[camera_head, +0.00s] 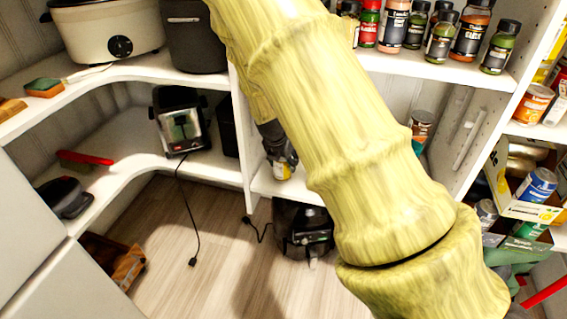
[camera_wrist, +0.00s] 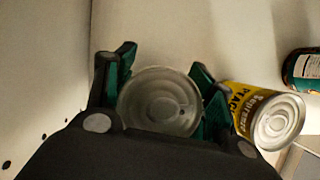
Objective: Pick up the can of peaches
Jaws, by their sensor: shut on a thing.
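A can with a bare silver lid (camera_wrist: 160,102) sits between the fingers of my gripper (camera_wrist: 163,74) in the wrist view. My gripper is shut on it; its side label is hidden. A second can (camera_wrist: 268,112), with a yellow and dark label reading "Supreme" and part of "PEACHES", is just right of the right finger. In the head view my gripper (camera_head: 279,152) reaches down onto the lower middle shelf, over a can with some yellow on its label (camera_head: 283,170). I cannot tell from there which of the two cans this is.
A dark can or jar (camera_wrist: 303,68) is further right in the wrist view. The shelf's upright panel (camera_head: 243,150) is close left of my gripper in the head view. Jars (camera_head: 440,38) line the shelf above. A black appliance (camera_head: 302,228) stands on the floor below.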

